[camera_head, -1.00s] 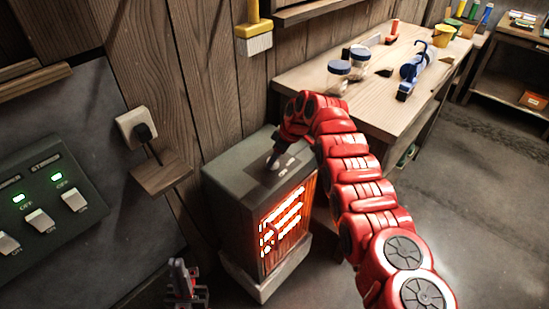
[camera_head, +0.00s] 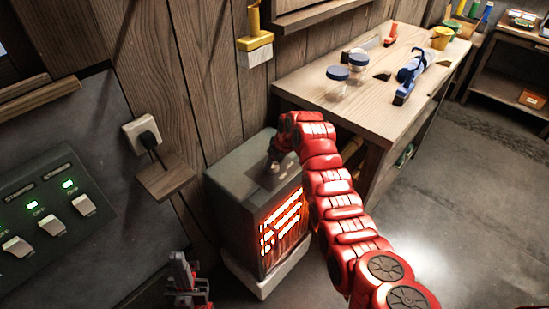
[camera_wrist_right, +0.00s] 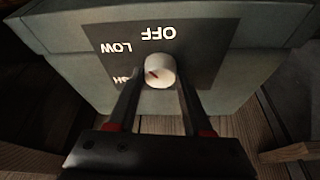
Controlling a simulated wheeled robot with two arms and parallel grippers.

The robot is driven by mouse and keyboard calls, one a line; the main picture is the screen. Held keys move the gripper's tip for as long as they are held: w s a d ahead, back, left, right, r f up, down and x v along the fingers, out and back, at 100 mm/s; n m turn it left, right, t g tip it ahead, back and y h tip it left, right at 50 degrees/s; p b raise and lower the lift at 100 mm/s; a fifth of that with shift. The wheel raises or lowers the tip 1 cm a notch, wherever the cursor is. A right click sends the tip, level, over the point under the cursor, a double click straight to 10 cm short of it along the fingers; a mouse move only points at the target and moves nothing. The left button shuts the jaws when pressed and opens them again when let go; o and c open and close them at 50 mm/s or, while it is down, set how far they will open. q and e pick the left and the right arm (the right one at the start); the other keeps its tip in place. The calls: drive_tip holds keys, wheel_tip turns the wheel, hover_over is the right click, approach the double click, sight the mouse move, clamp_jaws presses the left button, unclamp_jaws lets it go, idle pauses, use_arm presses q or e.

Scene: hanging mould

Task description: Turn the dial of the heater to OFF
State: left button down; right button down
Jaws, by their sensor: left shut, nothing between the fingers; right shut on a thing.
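The heater (camera_head: 222,186) is a grey box by the wall, its front grille glowing orange. Its white dial (camera_wrist_right: 164,65) sits on a dark panel with OFF, LOW and a partly covered HIGH label, upside down in the right wrist view. The dial's red mark points down-left in that view, towards the HIGH side. My right gripper (camera_head: 274,164) is over the heater's top, shut on the dial, with a finger on each side; it also shows in the right wrist view (camera_wrist_right: 160,80). My left gripper (camera_head: 184,272) is shut and empty, low in front of the switch panel.
A wooden workbench (camera_head: 310,88) with jars and tools stands behind and right of the heater. A plug in a wall socket (camera_head: 143,135) and a small wooden ledge (camera_head: 165,176) are left of it. A switch panel (camera_head: 55,220) is at far left. The floor at right is clear.

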drive_tip(key=shift+a+m, duration=0.1)
drive_tip(key=shift+m, duration=0.4)
drive_tip(key=m+h, duration=0.1)
drive_tip(key=m, duration=0.1)
drive_tip(key=shift+m+t, duration=0.3)
drive_tip(key=shift+t, duration=0.1)
drive_tip(key=shift+a+m+h+b, duration=0.1)
drive_tip(key=shift+m+h+b, duration=0.7)
drive_tip(key=shift+m, duration=1)
drive_tip(key=shift+s, duration=0.1)
drive_tip(key=shift+c, duration=1.6)
unclamp_jaws()
drive_tip(key=shift+r, duration=0.15)
